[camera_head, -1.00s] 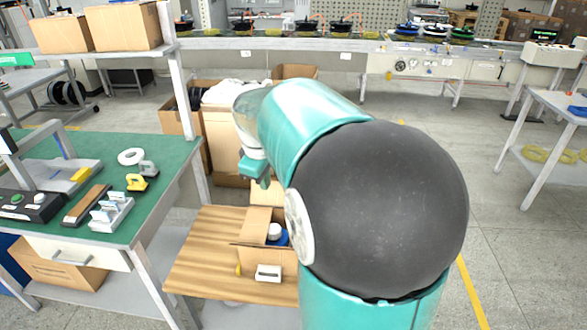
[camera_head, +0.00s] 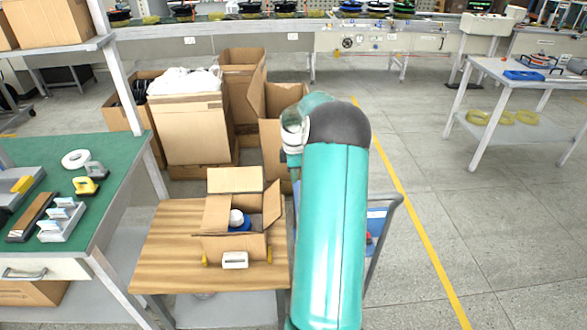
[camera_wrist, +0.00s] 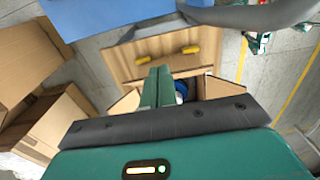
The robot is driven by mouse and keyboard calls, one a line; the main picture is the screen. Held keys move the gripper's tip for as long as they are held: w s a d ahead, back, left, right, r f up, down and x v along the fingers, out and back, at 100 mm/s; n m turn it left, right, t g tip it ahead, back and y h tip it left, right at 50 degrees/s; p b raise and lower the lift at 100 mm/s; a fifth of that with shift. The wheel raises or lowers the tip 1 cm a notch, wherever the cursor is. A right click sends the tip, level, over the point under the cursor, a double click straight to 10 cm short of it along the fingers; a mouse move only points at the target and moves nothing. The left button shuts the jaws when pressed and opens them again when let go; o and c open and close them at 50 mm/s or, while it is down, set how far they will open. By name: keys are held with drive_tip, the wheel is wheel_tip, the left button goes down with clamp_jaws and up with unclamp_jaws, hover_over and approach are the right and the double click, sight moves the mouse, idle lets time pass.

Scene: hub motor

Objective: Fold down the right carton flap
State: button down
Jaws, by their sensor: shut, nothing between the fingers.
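The open carton (camera_head: 218,246) stands on a wooden-topped table. Its right flap (camera_head: 271,203) stands up and leans outward in the head view. The back flap (camera_head: 235,180) also stands up. A white and blue object (camera_head: 238,222) is inside. In the wrist view, my gripper (camera_wrist: 162,70) is shut and empty, its fingers in front of the carton and covering part of it. A tan flap (camera_wrist: 126,103) shows just left of the fingers; I cannot tell whether they touch it. In the head view my arm hides the fingertips, to the right of the carton.
The wooden tabletop (camera_head: 165,245) is bare left of the carton. A green workbench (camera_head: 110,200) with tools stands at the left. Tall cartons (camera_head: 188,130) stand behind. A blue cart (camera_head: 378,213) is close on the right, partly behind my arm. Open floor lies farther right.

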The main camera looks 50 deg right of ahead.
wheel_tip(320, 180, down, 8)
drive_tip(key=shift+f, duration=0.2)
idle(0.3)
drive_tip(key=w+a, duration=1.1)
drive_tip(key=w, duration=0.2)
drive_tip(key=shift+a, duration=0.2)
idle(1.5)
drive_tip(key=shift+f, duration=0.15)
drive_tip(key=shift+f, duration=2.45)
